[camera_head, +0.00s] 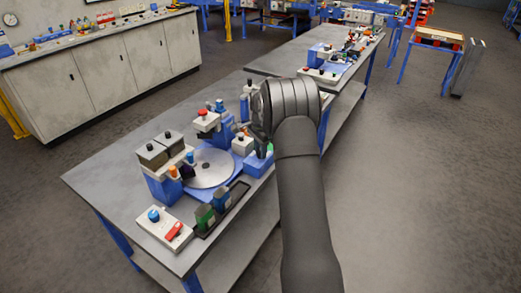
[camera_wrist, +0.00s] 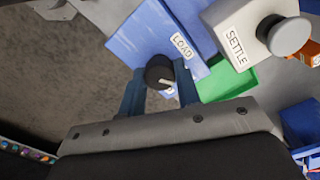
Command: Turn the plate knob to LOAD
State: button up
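The plate knob (camera_wrist: 157,68) is black and round with a white pointer mark, on a blue housing in the wrist view. The pointer faces the lower right, toward a second label that is mostly hidden. The white LOAD label (camera_wrist: 181,45) is to the upper right of the knob. My gripper (camera_wrist: 159,76) has its two blue fingers apart, one on each side of the knob, with a narrow gap visible at each side. In the head view my arm hides the knob, and my wrist is above the blue housing (camera_head: 257,163).
A white SETTLE box (camera_wrist: 240,35) with a grey button stands close to the right of the knob, beside a green surface (camera_wrist: 228,82). In the head view the round metal plate (camera_head: 210,168) and a control box (camera_head: 165,228) are on the grey bench (camera_head: 105,185). Floor is open at right.

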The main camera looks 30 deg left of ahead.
jog(key=c, duration=0.3)
jog(key=n, duration=0.4)
jog(key=shift+n, duration=0.4)
jog(key=n, duration=0.3)
jog(key=shift+n, duration=1.9)
jog(key=shift+r+n, duration=0.1)
jog(key=shift+n, duration=0.2)
jog(key=o, duration=1)
